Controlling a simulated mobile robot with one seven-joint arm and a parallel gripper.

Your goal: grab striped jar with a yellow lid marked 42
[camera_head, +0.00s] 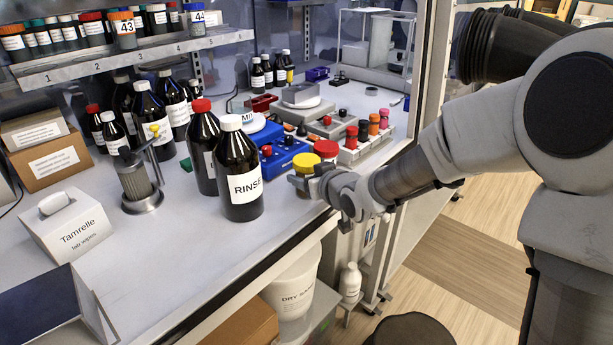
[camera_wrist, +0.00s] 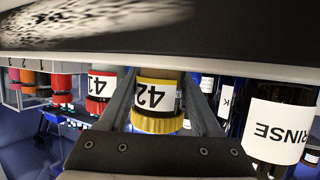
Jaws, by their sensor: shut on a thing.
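The jar with a yellow lid (camera_head: 306,160) is at the front edge of the bench in the head view, partly hidden by my gripper (camera_head: 312,184). In the wrist view, which is upside down, the jar (camera_wrist: 157,95) sits between the two fingers of my gripper (camera_wrist: 160,76).
A red-lidded jar marked 41 (camera_wrist: 101,84) stands close beside it; its lid (camera_head: 326,147) shows in the head view. The RINSE bottle (camera_head: 239,172) stands to the left. Racks of small coloured jars (camera_head: 364,131) lie behind.

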